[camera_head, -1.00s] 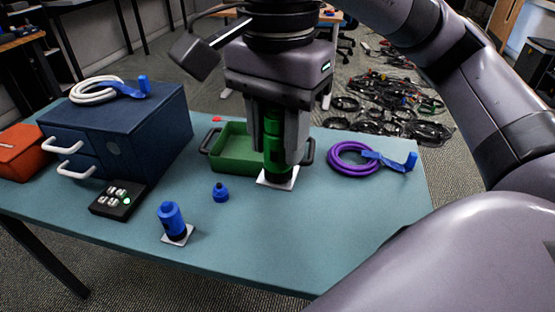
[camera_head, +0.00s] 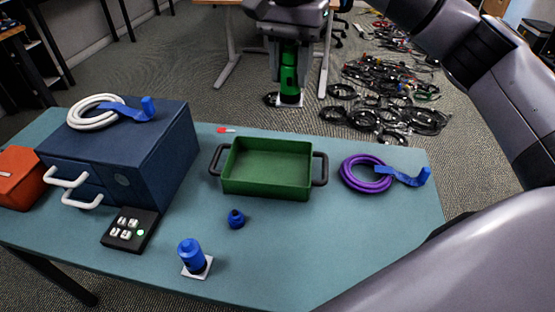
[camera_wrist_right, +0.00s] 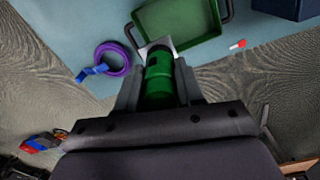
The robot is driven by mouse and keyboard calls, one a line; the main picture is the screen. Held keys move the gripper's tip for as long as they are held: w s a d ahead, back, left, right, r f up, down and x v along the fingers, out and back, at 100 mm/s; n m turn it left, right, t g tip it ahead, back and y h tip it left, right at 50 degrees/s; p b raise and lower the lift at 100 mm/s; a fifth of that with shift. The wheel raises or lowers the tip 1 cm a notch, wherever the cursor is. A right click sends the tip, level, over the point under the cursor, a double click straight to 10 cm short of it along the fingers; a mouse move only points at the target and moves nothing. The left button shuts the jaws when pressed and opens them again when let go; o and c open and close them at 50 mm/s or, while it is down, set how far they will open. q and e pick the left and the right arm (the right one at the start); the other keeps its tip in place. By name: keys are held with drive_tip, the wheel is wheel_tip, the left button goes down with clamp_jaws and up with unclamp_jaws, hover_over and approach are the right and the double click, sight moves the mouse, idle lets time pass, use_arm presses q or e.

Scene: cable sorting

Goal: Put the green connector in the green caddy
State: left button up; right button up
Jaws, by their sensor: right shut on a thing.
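The green connector (camera_head: 289,68) is a green cylinder with a dark lower end and a white square plate at its bottom. My right gripper (camera_head: 289,85) is shut on it and holds it upright in the air, beyond the table's far edge as seen in the head view. In the right wrist view the connector (camera_wrist_right: 159,80) sits between the two fingers. The green caddy (camera_head: 266,188) is an open, empty tray with dark side handles on the table. It also shows in the right wrist view (camera_wrist_right: 180,48), past the connector's end. My left gripper is not in view.
A blue drawer box (camera_head: 160,150) with a white cable (camera_head: 85,112) on top stands left. A purple cable coil (camera_head: 350,172) lies right of the caddy.

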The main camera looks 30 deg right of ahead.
drive_tip(key=shift+w+d, duration=0.25)
drive_tip(key=b, duration=0.2)
approach(289, 175)
drive_tip(key=shift+f, duration=1.6)
drive_tip(key=shift+f, duration=0.1)
drive_tip(key=o, duration=0.7)
drive_tip(key=shift+f+b, duration=0.1)
drive_tip(key=shift+b, duration=0.2)
drive_tip(key=o, duration=0.4)
drive_tip(key=shift+o, duration=0.2)
